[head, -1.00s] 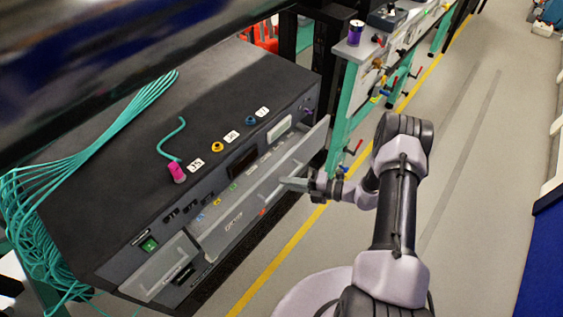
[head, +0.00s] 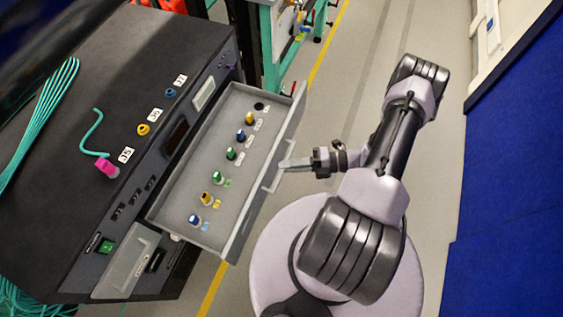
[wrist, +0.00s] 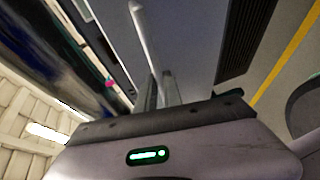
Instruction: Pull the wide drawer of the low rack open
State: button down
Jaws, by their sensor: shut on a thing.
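The low rack (head: 75,130) is a dark cabinet at the left of the head view. Its wide grey drawer (head: 250,213) stands pulled far out, with its inside showing. A pale bar handle (head: 268,180) sits on the drawer front. My gripper (head: 286,164) is shut on this handle, with the arm reaching in from the right. In the wrist view the two fingers (wrist: 160,91) close around the pale handle bar (wrist: 142,35). The exact contact is small and partly hidden by the fingers.
Several coloured knobs or caps with labels, such as a green one (head: 231,153), stand in the drawer. A smaller pale front (head: 128,262) sticks out at the rack's lower left. Teal cables (head: 45,110) lie on top. Blue panels (head: 510,190) stand at right; grey floor lies between.

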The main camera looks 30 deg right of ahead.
jog(key=c, duration=1.5)
grip_release()
jog(key=p+v, duration=0.2)
jog(key=v, duration=1.5)
jog(key=shift+d, duration=0.2)
jog(key=shift+s+r, duration=0.1)
